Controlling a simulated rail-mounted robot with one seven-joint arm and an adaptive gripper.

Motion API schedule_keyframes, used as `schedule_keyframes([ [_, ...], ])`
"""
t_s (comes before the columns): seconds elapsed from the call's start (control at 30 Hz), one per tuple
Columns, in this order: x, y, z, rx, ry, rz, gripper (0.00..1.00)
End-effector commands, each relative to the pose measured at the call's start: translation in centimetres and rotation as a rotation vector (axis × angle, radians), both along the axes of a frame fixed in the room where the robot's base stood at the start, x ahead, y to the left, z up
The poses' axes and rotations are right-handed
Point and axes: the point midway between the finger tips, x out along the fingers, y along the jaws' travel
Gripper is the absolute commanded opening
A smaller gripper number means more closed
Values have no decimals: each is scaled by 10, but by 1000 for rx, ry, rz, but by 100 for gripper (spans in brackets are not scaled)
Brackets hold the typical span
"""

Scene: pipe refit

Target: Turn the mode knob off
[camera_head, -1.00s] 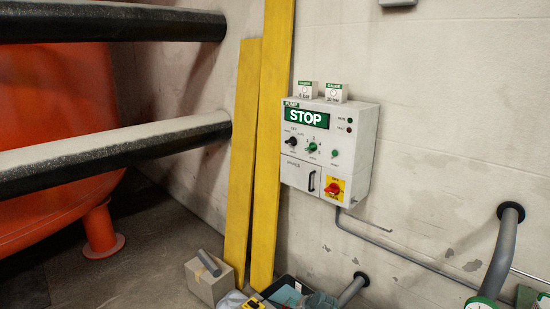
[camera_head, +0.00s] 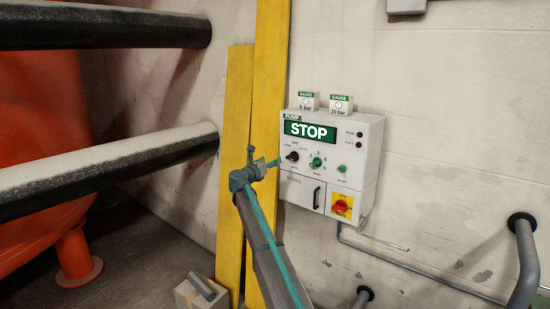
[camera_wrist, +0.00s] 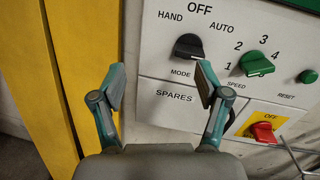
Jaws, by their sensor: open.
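The black mode knob (camera_wrist: 188,47) is on the white pump panel (camera_wrist: 150,85), with HAND, OFF and AUTO printed around it. Its handle lies roughly crosswise, away from OFF at the top, with a pale mark at its right end. In the head view the knob (camera_head: 292,156) is on the panel's left side. My gripper (camera_wrist: 160,76) is open and empty, its fingers spread. It is in front of the panel's lower left, below and left of the knob; in the head view my gripper (camera_head: 264,165) is just left of the panel. I see no contact with the knob.
The green speed knob (camera_wrist: 257,63), green reset button (camera_wrist: 307,76) and red-yellow switch (camera_wrist: 263,131) are right of the mode knob. A SPARES door (camera_head: 302,191) is below it. Yellow planks (camera_head: 266,100) stand left of the panel. Thick pipes (camera_head: 110,172) cross at the left.

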Motion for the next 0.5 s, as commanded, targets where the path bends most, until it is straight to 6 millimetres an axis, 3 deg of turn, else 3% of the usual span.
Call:
schedule_keyframes([
  [0.1, -15, -19, -11, 130, -39, -102, 75],
  [0.2, -20, -25, -12, 174, -72, -139, 75],
  [0.5, -3, -39, -10, 184, -82, -137, 75],
])
